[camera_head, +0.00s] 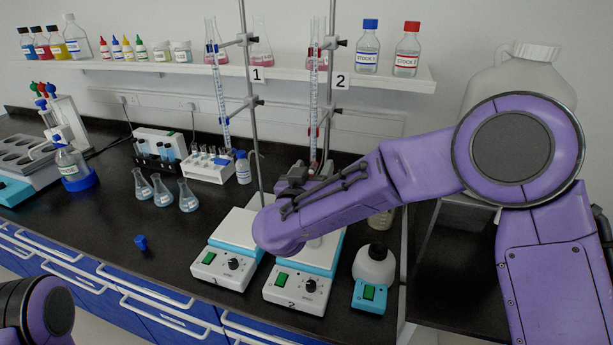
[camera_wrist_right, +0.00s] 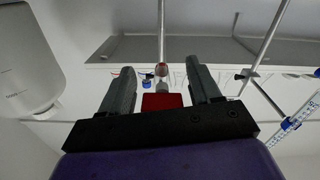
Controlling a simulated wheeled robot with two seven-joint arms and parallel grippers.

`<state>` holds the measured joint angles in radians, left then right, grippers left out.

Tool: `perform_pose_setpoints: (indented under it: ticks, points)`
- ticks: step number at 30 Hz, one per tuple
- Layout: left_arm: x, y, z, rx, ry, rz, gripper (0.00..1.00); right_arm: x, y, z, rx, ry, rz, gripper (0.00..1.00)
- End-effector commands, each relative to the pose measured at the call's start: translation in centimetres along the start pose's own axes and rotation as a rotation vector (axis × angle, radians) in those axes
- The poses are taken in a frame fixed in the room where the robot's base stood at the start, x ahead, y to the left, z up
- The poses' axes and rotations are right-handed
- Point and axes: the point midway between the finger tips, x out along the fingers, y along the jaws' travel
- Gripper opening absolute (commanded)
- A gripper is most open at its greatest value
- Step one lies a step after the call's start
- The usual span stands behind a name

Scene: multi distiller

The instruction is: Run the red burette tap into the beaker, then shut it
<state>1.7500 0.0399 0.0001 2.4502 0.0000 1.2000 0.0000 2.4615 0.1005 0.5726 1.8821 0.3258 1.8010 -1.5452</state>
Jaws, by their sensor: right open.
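The red tap (camera_wrist_right: 162,101) shows in the right wrist view as a red block between the two fingers of my right gripper (camera_wrist_right: 160,75), with a gap on each side. In the head view my right gripper (camera_head: 308,172) is at the lower end of burette 2 (camera_head: 314,100), above the right-hand stirrer plate (camera_head: 296,288). The fingers are open and hold nothing. My right arm hides most of that plate, and I cannot make out the beaker clearly. Only part of my left arm shows at the lower left; its gripper is out of view.
Burette 1 (camera_head: 219,95) hangs on a second stand to the left, over another stirrer plate (camera_head: 225,265). Several flasks (camera_head: 163,190) stand left of it. A blue cap (camera_head: 141,242) lies on the open bench.

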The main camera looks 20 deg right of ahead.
Motion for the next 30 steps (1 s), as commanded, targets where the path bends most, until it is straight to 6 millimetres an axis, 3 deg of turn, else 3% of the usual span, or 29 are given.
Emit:
perform_pose_setpoints:
  ticks: [10,15,22,27,30]
  points:
    - [-0.1,0.0,-0.1,0.0,0.0,0.0,0.67,0.7,0.1,0.1,-0.001,0.001,0.0,0.62]
    - [-0.1,0.0,-0.1,0.0,0.0,0.0,0.67,0.7,0.1,0.1,-0.001,0.001,0.0,0.09]
    - [0.1,0.0,0.0,0.0,0.0,0.0,0.67,0.7,0.1,0.2,0.018,0.0,0.001,0.09]
    - [1.6,0.1,0.7,0.0,0.0,0.0,0.67,0.7,0.1,0.5,0.264,0.0,0.002,0.09]
    - [1.5,0.1,0.6,0.0,0.0,0.0,0.67,0.7,0.1,0.2,0.305,0.0,0.001,0.09]
